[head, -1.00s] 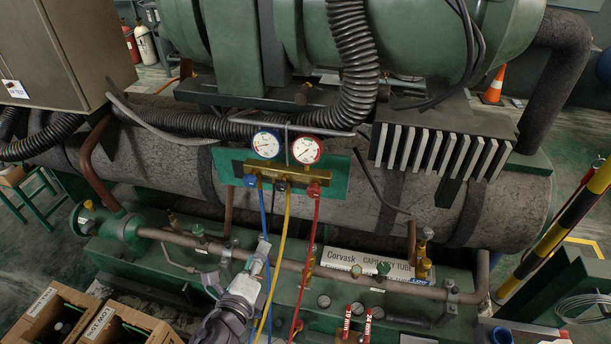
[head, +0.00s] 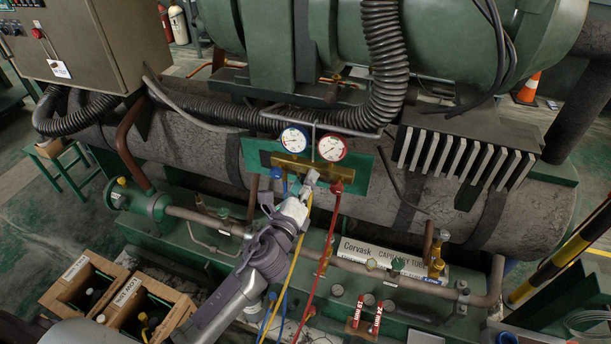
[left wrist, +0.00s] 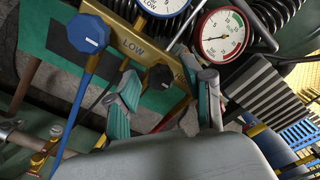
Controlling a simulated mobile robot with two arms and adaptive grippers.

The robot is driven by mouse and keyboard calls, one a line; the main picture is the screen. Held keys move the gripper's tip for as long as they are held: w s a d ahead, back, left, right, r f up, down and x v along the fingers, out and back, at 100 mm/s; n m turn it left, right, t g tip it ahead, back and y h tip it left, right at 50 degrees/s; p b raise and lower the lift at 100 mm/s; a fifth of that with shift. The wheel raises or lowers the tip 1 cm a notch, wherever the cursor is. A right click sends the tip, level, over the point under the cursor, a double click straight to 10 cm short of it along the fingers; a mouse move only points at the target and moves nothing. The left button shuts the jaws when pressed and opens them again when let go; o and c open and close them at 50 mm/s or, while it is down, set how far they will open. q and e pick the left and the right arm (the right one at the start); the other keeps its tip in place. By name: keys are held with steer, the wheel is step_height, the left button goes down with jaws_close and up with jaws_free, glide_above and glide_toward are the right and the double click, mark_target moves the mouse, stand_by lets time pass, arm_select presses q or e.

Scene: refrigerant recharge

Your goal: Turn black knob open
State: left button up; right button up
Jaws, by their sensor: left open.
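The black knob (left wrist: 160,77) shows in the left wrist view on the brass manifold (left wrist: 132,42), between the fingers of my left gripper (left wrist: 167,80). The fingers stand apart on either side of it. I cannot tell whether they touch it. In the head view my left gripper (head: 291,189) is just in front of the manifold (head: 303,167), below the gauges, and hides the black knob. The blue knob (left wrist: 88,33), beside the word LOW, is left of the black one. The red knob (head: 337,187) is to the right. My right gripper is out of view.
A blue-rimmed gauge (head: 295,138) and a red-rimmed gauge (head: 332,148) stand above the manifold. Yellow (head: 295,258) and red (head: 318,270) hoses hang close to my left arm. Wooden crates (head: 83,277) stand at lower left.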

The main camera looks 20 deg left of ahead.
arm_select(q)
steer(key=shift+w, duration=0.7)
jaws_close()
